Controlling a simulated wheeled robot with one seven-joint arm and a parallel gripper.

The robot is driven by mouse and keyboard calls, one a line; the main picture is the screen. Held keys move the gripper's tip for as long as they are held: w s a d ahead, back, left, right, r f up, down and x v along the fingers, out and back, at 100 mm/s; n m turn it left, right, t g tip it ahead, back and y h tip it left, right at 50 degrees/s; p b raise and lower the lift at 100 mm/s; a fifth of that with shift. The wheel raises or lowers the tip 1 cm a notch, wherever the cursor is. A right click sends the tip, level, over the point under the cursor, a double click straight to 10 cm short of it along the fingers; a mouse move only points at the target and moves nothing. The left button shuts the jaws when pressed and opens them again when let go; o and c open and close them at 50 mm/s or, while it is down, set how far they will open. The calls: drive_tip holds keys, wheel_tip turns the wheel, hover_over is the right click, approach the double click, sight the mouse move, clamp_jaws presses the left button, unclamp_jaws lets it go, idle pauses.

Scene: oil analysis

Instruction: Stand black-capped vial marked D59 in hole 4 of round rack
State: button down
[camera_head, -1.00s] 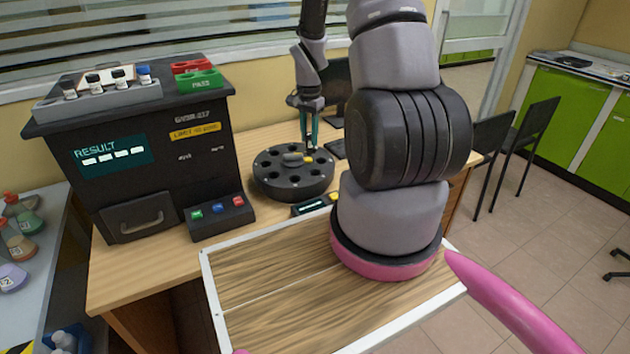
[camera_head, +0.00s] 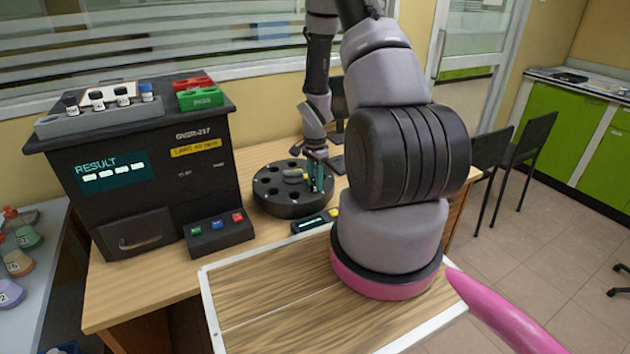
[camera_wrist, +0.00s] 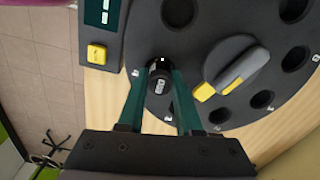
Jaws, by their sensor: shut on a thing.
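The dark round rack (camera_head: 285,207) stands on the wooden desk, with several open holes around a raised centre knob. In the wrist view the rack (camera_wrist: 225,35) fills the upper right. My gripper (camera_head: 319,178) is low over the rack's right side. In the wrist view its teal fingers (camera_wrist: 160,74) are shut on the black-capped vial (camera_wrist: 160,84). The vial's cap faces the camera with small white marking, too small to read surely. The vial's lower part is hidden, so I cannot tell whether it is inside a hole.
A grey and yellow knob (camera_wrist: 238,75) rises at the rack's centre, close beside the right finger. A small device with a display (camera_head: 312,222) lies in front of the rack. The black analyser (camera_head: 150,160) stands left, with several vials in a tray (camera_head: 95,120) on top.

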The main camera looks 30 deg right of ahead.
drive_tip(key=c, duration=0.6)
unclamp_jaws()
drive_tip(key=shift+f, duration=0.1)
wheel_tip(320, 180, up, 24)
drive_tip(key=a+n+t, duration=0.2)
drive_tip(key=a, duration=0.1)
drive_tip(key=s+a+r+n+t, duration=0.1)
drive_tip(key=s+a+r+n, duration=0.2)
drive_tip(key=s+r, duration=0.3)
drive_tip(key=s+a+r+n+t+y, duration=0.1)
drive_tip(key=s+a+r+n+t, duration=0.1)
drive_tip(key=s+r, duration=0.5)
drive_tip(key=s+a+r+n+t+y, duration=0.1)
drive_tip(key=s+a+r+n, duration=0.3)
drive_tip(key=r, duration=0.6)
drive_tip(key=shift+s+a+r+t, duration=0.15)
drive_tip(key=shift+s+a+t, duration=0.2)
drive_tip(key=shift+s, duration=0.35)
drive_tip(key=shift+s+a+r+t, duration=0.15)
drive_tip(key=shift+s+a, duration=0.25)
drive_tip(key=shift+s, duration=0.25)
